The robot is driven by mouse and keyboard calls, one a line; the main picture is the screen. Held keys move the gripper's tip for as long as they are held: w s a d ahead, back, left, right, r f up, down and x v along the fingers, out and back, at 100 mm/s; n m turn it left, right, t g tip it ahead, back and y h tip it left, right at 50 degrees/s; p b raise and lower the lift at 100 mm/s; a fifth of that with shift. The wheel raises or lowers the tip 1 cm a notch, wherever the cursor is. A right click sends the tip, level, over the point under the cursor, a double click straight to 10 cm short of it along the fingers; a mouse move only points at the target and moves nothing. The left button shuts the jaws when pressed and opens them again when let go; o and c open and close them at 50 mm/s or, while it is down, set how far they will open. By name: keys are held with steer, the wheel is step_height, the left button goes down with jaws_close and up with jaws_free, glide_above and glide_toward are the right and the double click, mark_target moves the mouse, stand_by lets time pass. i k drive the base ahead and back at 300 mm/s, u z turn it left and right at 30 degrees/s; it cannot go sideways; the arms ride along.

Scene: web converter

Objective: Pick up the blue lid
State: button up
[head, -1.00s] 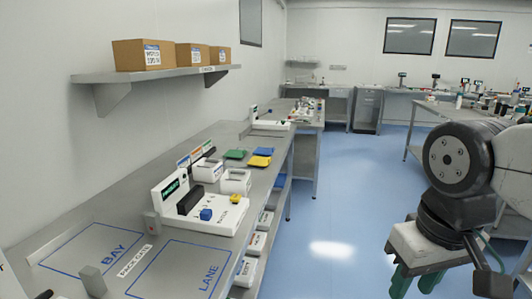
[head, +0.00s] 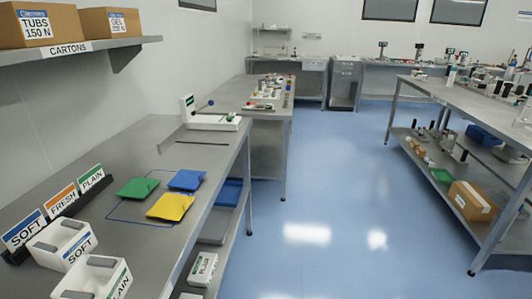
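The blue lid (head: 187,180) lies flat on the left metal bench, inside or at the edge of a blue-outlined area. A green lid (head: 138,188) lies to its left and a yellow lid (head: 171,207) lies in front of it. The three are close together, and I cannot tell whether the blue one touches the others. My gripper is out of the picture now.
White bins marked SOFT (head: 62,243) and PLAIN (head: 95,278) stand at the near left, by a sign rack (head: 45,228). A white device with a lever (head: 212,120) stands behind the lids. A shelf with cartons (head: 45,52) overhangs the left. The blue floor aisle (head: 320,190) is clear.

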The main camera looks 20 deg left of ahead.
mark_target(187, 178)
steer(key=i, duration=1.65)
steer(key=u, duration=1.15)
steer(key=i, duration=1.05)
steer(key=u, duration=0.7)
